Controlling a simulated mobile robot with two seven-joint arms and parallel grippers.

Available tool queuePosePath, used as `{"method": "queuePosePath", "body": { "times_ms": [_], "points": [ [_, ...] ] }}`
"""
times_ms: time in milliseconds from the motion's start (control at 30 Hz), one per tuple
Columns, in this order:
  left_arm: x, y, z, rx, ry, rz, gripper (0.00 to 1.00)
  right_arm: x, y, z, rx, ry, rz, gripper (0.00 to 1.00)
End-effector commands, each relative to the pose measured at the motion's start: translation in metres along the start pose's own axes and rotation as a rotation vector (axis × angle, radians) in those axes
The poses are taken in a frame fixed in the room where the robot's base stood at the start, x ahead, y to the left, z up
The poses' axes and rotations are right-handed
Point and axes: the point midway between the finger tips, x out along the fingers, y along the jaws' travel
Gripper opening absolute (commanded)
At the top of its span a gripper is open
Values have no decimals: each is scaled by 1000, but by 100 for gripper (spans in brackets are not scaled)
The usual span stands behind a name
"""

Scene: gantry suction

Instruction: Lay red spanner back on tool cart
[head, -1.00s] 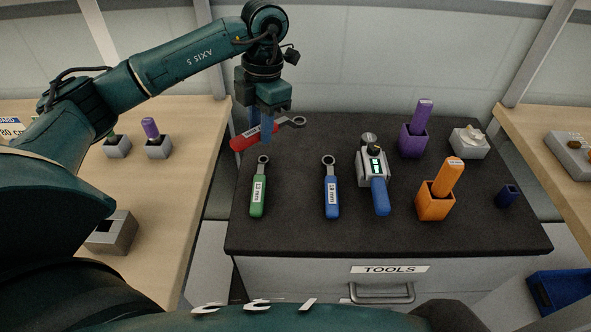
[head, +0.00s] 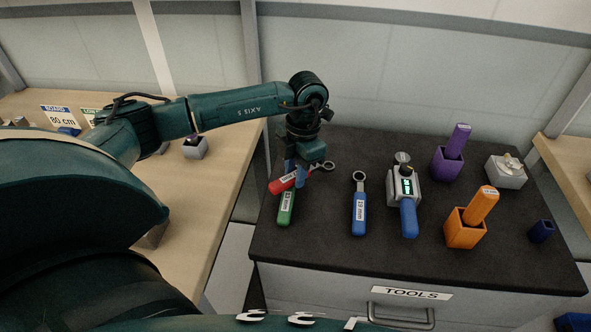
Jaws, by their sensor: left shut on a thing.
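The red spanner (head: 283,183) is in my left gripper (head: 302,179), which is shut on it. Its red handle points left and its grey ring end points right. The gripper hangs over the left part of the black-topped tool cart (head: 320,245). The spanner overlaps the upper part of the green spanner (head: 286,209) in the picture; I cannot tell whether it touches the green spanner or the cart top. The green spanner's ring end is hidden. My right gripper is not in view.
A blue spanner (head: 359,212) and a grey tool with a blue handle (head: 408,215) lie right of the gripper. Purple (head: 446,164) and orange (head: 463,230) holders, a grey block (head: 506,172) and a small dark blue box (head: 541,232) stand further right. A wooden bench (head: 205,205) is at left.

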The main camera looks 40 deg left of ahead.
Motion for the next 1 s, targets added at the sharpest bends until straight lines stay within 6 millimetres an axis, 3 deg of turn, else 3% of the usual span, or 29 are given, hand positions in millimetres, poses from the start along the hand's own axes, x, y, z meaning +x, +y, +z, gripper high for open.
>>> {"method": "queuePosePath", "body": {
  "times_ms": [367,400,600,667,1000],
  "points": [
    [10,0,1,0,0,0,0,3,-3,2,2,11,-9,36],
    [10,0,1,0,0,0,26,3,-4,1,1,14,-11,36],
    [9,0,1,0,0,0,42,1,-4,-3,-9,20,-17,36],
    [9,0,1,0,0,0,47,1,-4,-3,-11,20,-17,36],
    [0,0,0,0,-1,0,47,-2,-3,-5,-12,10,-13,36]
  ]
}}
